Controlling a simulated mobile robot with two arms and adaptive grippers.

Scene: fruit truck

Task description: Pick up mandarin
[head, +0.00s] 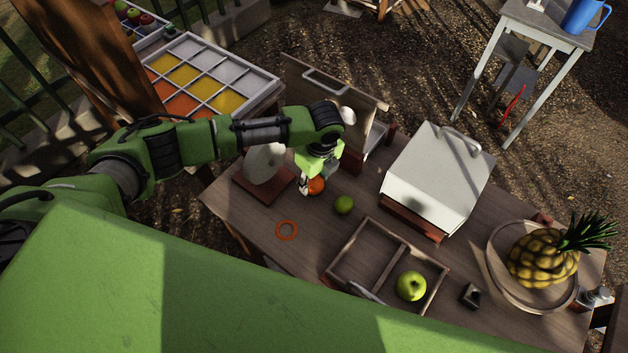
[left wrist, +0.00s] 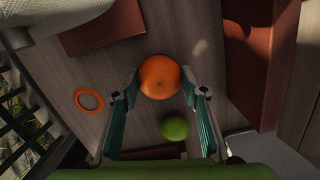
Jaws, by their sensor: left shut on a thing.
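The orange mandarin (head: 317,186) is at the table's back left part, below my left gripper (head: 313,183). In the left wrist view the mandarin (left wrist: 160,74) sits between the fingertips of my left gripper (left wrist: 160,86), which is shut on it. The gripper points down, and the mandarin is at or close to the tabletop; I cannot tell whether it touches. My right gripper is not in view.
A green lime (head: 344,205) lies close by and also shows in the left wrist view (left wrist: 174,128). An orange ring (head: 287,230) lies flat on the table. A divided wooden tray (head: 338,258) holds a green apple (head: 411,286). A white-lidded box (head: 437,178) and a pineapple (head: 541,258) stand to the right.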

